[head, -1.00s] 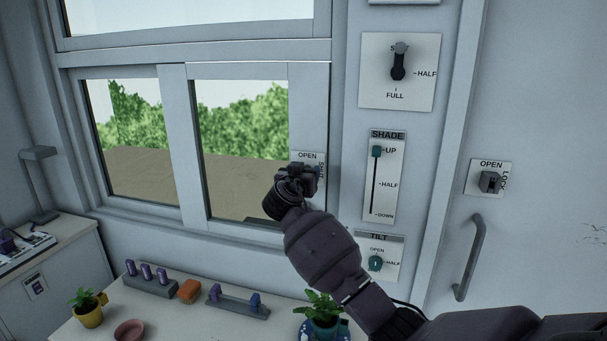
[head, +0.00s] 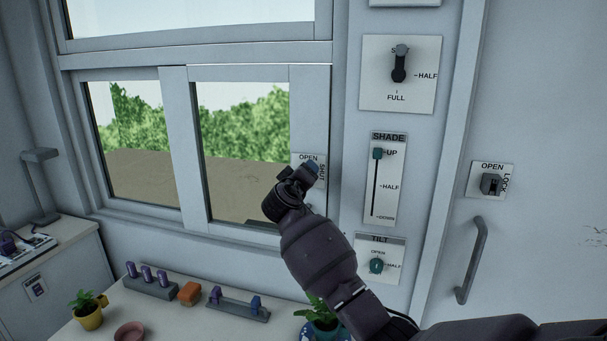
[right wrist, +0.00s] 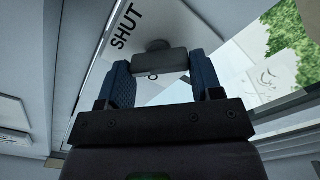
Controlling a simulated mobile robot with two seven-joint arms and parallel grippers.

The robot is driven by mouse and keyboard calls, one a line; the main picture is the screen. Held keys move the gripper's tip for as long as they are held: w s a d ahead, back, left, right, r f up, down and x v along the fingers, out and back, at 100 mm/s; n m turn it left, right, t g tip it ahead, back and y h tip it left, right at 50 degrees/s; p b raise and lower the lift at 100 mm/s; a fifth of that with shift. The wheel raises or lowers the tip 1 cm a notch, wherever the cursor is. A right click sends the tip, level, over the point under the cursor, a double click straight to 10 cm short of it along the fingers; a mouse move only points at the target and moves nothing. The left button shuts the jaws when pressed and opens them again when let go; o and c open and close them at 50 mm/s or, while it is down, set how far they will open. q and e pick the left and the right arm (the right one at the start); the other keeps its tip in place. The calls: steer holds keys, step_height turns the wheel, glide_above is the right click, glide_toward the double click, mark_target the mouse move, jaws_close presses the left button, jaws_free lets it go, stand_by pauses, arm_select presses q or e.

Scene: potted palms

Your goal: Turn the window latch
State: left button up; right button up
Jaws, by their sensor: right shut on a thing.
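The window latch is a grey handle (right wrist: 160,63) on a white plate marked OPEN at the top and SHUT along the right side. The plate (head: 309,158) is on the right frame of the sliding window. My right gripper (head: 311,169) is at this plate, and it hides the latch in the head view. In the right wrist view its blue fingers (right wrist: 162,80) stand on either side of the handle, shut on it. How far the latch is turned is hard to tell. My left gripper is not in view.
Right of the window are a dial (head: 399,66), a SHADE slider (head: 378,154) and a TILT knob (head: 376,266). A door with a lock (head: 491,184) and a handle (head: 471,260) is further right. Potted plants and small blocks stand on the counter (head: 190,325) below.

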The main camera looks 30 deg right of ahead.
steer(key=shift+f+n, duration=0.2)
steer(key=shift+n, duration=4)
steer(key=o, duration=0.9)
steer(key=shift+a, duration=0.1)
steer(key=b+v, duration=0.1)
steer(key=v, duration=0.9)
steer(key=shift+s+a, duration=0.25)
steer(key=shift+s, duration=0.05)
